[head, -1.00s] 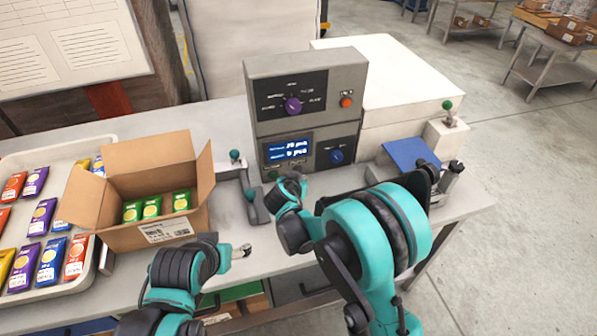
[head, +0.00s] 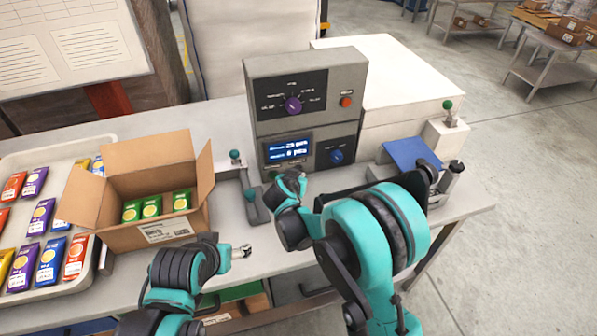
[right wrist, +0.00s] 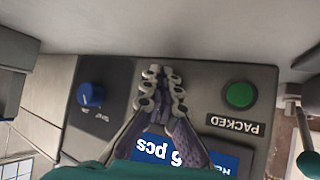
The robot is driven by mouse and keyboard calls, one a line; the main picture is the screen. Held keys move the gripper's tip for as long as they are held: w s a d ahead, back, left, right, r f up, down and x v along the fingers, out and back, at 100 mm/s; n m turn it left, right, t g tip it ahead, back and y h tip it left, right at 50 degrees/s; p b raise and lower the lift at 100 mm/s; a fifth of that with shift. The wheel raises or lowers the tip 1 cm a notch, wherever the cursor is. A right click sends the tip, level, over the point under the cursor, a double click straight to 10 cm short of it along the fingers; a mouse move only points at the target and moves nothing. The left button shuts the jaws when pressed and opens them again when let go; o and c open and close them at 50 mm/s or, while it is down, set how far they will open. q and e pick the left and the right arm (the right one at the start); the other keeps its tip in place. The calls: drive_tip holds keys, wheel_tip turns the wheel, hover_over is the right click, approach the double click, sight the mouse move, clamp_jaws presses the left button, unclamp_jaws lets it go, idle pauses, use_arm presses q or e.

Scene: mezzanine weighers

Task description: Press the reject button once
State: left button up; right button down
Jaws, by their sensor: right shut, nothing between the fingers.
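The weigher's control box (head: 262,95) stands on the bench. A red button (head: 346,102) with a small label, too small to read, sits at its upper right. A green button (right wrist: 239,95) labelled PACKED sits on the lower panel. My right gripper (right wrist: 160,85) is shut and empty in front of the lower panel, between the blue knob (right wrist: 91,95) and the green button, over the display (right wrist: 160,150). It appears apart from both. In the head view its wrist hides the fingertips. My left gripper (head: 241,251) is low by the bench's front edge; its finger gap is unclear.
An open carton (head: 120,238) with green packs stands left of the box, beside a tray (head: 100,140) of coloured packs. A purple dial (head: 293,105) is on the upper panel. Levers with green knobs (head: 235,155) stand close by the box. A blue plate (head: 410,153) lies right.

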drive_tip(key=shift+w+a, duration=0.1)
drive_tip(key=shift+w, duration=0.3)
idle(0.5)
drive_tip(key=shift+s, duration=0.1)
drive_tip(key=shift+s+d, duration=0.25)
drive_tip(key=shift+s, duration=0.45)
drive_tip(key=shift+s+b, duration=0.1)
drive_tip(key=shift+b, duration=0.2)
drive_tip(key=shift+s+d+b, duration=0.1)
drive_tip(key=shift+s+d, duration=0.15)
drive_tip(key=shift+s, duration=0.5)
drive_tip(key=shift+s+d+b, duration=0.1)
drive_tip(key=shift+s+d, duration=0.2)
drive_tip(key=shift+s, duration=0.5)
drive_tip(key=shift+s+d+b, duration=0.1)
drive_tip(key=shift+s+d, duration=0.15)
drive_tip(key=shift+s, duration=0.5)
